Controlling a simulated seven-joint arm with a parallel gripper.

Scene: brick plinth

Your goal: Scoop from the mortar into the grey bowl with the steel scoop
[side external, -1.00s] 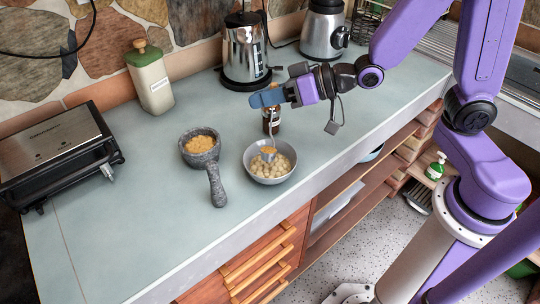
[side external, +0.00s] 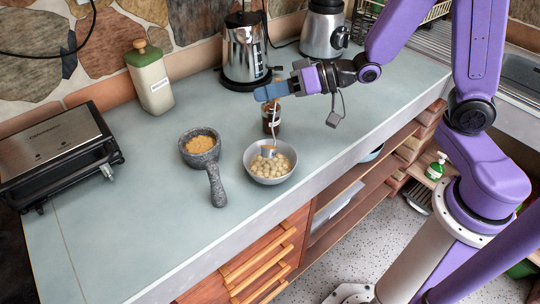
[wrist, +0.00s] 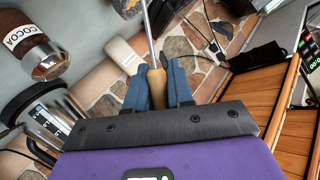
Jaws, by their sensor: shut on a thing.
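The stone mortar (side external: 213,155), with golden grainy stuff (side external: 199,144) in it, stands on the counter with its handle towards the front. The grey bowl (side external: 287,175) is to its right and holds several pale round pieces. My gripper (side external: 270,91) is above and behind the bowl, shut on the wooden handle (wrist: 157,88) of the steel scoop (wrist: 149,36). The scoop's shaft runs down from the gripper, and its cup (side external: 268,152) is at the bowl, over the pale pieces. The cup looks tilted; its inside is too small to read clearly.
A dark labelled jar (side external: 271,119) stands close behind the bowl, under my gripper. A kettle (side external: 245,55) and a blender base (side external: 322,30) stand at the back. The front left counter is clear.

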